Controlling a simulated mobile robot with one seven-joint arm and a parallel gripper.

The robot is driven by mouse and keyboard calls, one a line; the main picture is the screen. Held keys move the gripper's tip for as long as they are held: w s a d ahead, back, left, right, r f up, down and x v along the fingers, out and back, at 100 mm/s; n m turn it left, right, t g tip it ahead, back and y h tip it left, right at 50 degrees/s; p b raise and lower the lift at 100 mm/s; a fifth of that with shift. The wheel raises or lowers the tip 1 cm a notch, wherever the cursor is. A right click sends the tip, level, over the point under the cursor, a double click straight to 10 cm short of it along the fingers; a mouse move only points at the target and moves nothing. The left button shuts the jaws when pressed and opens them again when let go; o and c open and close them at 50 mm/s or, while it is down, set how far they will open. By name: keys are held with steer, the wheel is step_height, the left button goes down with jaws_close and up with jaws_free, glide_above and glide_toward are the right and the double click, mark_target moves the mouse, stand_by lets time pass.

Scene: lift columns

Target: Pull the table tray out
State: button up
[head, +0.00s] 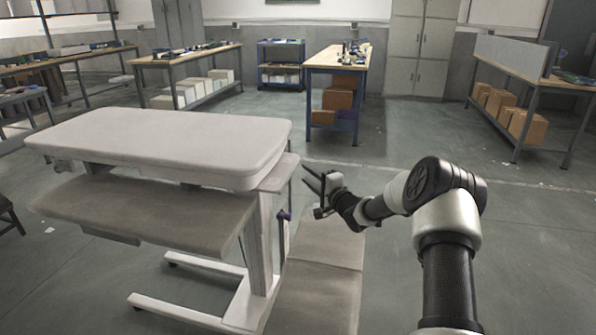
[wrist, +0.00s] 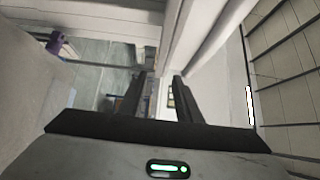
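The table (head: 170,135) has a thick white top on a white wheeled frame at the left of the head view. A flat grey-brown tray (head: 140,212) shows under the top, projecting toward the near side. My gripper (head: 305,174) is just right of the table's right end, near the top's height, with its fingers pointing left. The fingers are apart with nothing visible between them, also in the wrist view (wrist: 160,80). No contact with the tray is visible. The wrist view shows white and grey surfaces close around the fingers, and I cannot tell which is the tray.
A low grey-brown flat surface (head: 315,280) lies below my gripper. Workbenches (head: 340,60) stand far back. Floor at the right (head: 530,230) is clear.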

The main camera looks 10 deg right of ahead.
mark_target(296, 165)
steer(key=b+x, duration=0.1)
steer(key=x, duration=0.6)
steer(key=shift+w, duration=0.15)
steer(key=shift+f, duration=0.1)
jaws_close()
